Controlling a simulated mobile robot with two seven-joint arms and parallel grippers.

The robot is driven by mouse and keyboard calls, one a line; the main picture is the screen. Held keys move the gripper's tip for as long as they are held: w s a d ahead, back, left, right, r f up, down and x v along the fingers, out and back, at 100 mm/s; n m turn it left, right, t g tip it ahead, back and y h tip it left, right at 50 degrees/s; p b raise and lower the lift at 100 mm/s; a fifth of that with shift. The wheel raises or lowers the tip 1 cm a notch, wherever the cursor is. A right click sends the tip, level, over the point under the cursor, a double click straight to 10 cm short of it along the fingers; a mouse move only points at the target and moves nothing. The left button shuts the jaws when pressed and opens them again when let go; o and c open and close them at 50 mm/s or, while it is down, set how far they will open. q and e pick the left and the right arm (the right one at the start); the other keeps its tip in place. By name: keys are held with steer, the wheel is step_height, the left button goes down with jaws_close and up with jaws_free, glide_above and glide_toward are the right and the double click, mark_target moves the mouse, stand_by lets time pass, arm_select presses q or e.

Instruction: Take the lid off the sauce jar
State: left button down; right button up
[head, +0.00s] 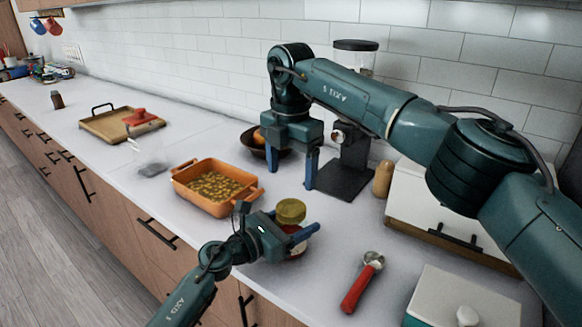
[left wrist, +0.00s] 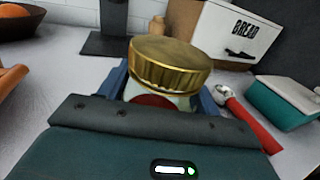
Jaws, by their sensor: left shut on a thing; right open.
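The sauce jar (head: 297,249) stands at the counter's front edge, with its gold lid (head: 291,211) on top. My left gripper (head: 300,232) is shut around the jar's body below the lid. In the left wrist view, the ribbed gold lid (left wrist: 168,65) sits on the jar, and a red and pale part of the jar body (left wrist: 160,101) shows between the blue fingers. My right gripper (head: 291,170) is open and empty, pointing down, farther back than the jar and higher in the picture.
An orange baking dish (head: 206,205) is left of the jar. A red-handled scoop (head: 362,284) lies to the right, near a teal box with a white lid (head: 460,300). A dark bowl (head: 252,143), a coffee grinder (head: 353,160) and a white bread box (head: 420,205) stand behind.

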mark_target(291, 207)
steer(key=m, duration=0.6)
steer(key=shift+m, duration=0.3)
steer(key=m, duration=0.5)
steer(key=shift+f+m, duration=0.1)
steer(key=shift+m, duration=0.3)
steer(key=shift+f, duration=3.95)
steer(key=shift+c, duration=0.2)
